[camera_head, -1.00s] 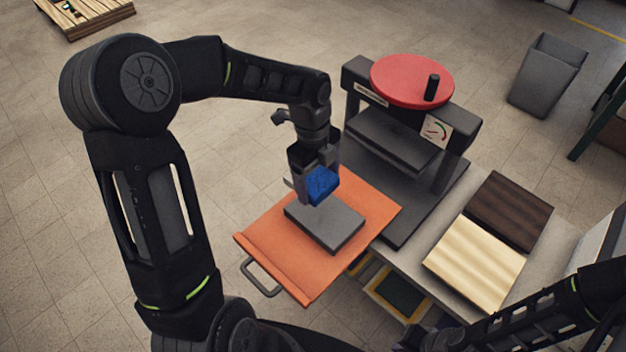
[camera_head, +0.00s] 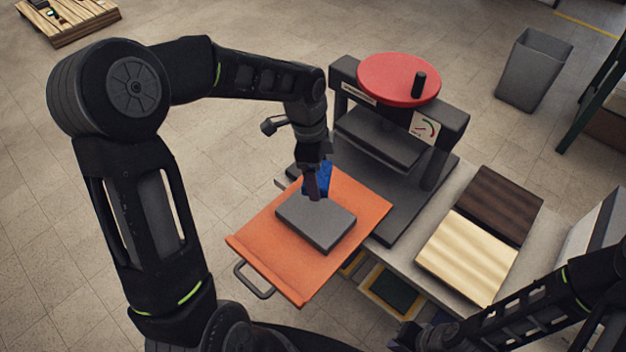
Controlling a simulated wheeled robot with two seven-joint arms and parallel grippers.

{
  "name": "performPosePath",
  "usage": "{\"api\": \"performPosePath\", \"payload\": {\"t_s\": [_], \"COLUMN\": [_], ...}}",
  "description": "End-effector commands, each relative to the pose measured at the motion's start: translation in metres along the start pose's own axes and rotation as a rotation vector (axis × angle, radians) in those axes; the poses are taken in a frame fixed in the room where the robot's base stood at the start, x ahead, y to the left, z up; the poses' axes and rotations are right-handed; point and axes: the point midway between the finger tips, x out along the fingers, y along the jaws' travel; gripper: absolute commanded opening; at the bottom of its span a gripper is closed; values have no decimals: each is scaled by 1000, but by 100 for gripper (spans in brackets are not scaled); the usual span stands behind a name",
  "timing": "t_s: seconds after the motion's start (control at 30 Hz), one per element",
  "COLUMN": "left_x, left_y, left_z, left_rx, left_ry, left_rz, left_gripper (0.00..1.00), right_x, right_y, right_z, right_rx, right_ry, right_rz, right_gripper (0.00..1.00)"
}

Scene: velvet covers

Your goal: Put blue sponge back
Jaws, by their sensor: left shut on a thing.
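The blue sponge (camera_head: 325,177) is in my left gripper (camera_head: 316,187), which is shut on it. The gripper partly hides the sponge. Both are at the back edge of a grey block (camera_head: 316,222); I cannot tell whether the sponge touches it. The block lies on an orange tray (camera_head: 266,255) with a dark handle at its front left. My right gripper (camera_head: 405,338) is at the bottom edge, dark and partly cut off, and its jaws cannot be made out.
A press with a red wheel (camera_head: 398,78) stands just behind the tray. Dark (camera_head: 487,203) and pale (camera_head: 467,255) wooden boards lie on the table to the right. A framed dark green panel (camera_head: 395,290) is below the table edge. A grey bin (camera_head: 534,69) stands back right.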

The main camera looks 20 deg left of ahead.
Motion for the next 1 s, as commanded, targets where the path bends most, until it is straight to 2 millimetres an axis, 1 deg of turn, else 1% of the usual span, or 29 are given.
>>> {"api": "performPosePath", "payload": {"t_s": [0.1,0.3,0.4,0.5,0.6,0.7,1.0], "left_x": [-5,-14,-17,-20,-22,-22,-22], "left_y": [-10,-25,-31,-35,-37,-38,-38], "left_z": [-12,-30,-37,-43,-46,-47,-47], "left_rx": [-284,-782,-986,-1140,-1236,-1283,-1291], "left_ry": [1,1,1,0,1,0,0], "left_rz": [-38,-99,-123,-141,-152,-157,-157], "left_gripper": [49,49,49,49,49,49,49], "right_x": [0,0,0,0,0,0,0], "right_y": [0,0,0,0,0,0,0], "right_z": [0,0,0,0,0,0,0], "right_rx": [0,0,0,0,0,0,0], "right_ry": [0,0,0,0,0,0,0], "right_rz": [0,0,0,0,0,0,0], "right_gripper": [0,0,0,0,0,0,0]}}
